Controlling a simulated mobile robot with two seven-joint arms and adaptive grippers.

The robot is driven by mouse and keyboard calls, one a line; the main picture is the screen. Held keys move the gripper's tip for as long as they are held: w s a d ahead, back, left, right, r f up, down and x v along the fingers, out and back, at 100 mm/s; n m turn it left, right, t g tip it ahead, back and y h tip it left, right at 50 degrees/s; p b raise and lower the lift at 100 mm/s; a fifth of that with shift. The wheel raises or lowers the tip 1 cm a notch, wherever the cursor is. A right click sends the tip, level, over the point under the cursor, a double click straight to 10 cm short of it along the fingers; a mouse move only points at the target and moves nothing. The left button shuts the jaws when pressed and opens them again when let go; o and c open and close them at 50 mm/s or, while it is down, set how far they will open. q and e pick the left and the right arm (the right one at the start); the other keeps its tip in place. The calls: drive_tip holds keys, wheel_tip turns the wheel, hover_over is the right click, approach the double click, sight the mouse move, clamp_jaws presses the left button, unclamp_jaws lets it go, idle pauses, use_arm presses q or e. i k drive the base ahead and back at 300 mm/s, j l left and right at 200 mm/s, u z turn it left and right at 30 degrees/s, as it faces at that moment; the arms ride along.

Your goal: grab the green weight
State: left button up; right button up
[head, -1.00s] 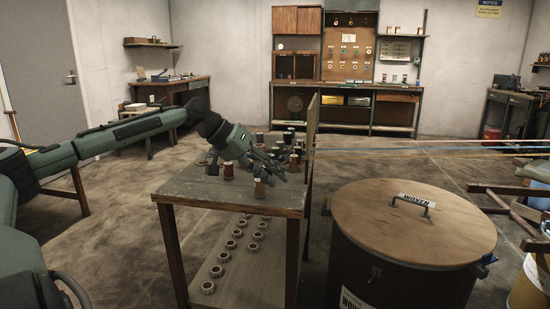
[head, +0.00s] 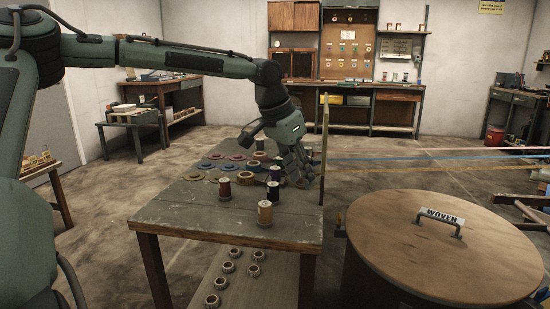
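My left gripper (head: 300,176) points down at the right edge of the wooden table (head: 180,213), close beside a dark spool-like piece (head: 273,192). Its fingers are small and dark, so I cannot tell whether they are open or hold anything. A red piece (head: 225,189) and a tan piece (head: 265,212) stand upright nearer the front. More pieces stand behind, partly hidden by the gripper. I cannot make out a green weight among them. My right gripper is not in view.
Several flat coloured discs (head: 206,165) lie on the table's left side. A thin upright board (head: 324,150) stands at its right edge, with coloured bands (head: 430,153) stretching right. A large lidded drum (head: 440,250) stands front right. The table's front left is clear.

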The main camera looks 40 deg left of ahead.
sight(278, 160)
drive_tip(key=i+j, duration=0.2)
drive_tip(key=j, duration=0.2)
drive_tip(key=i+j, duration=0.15)
drive_tip(key=j, duration=0.2)
drive_tip(key=i+j, duration=0.2)
drive_tip(key=j, duration=0.2)
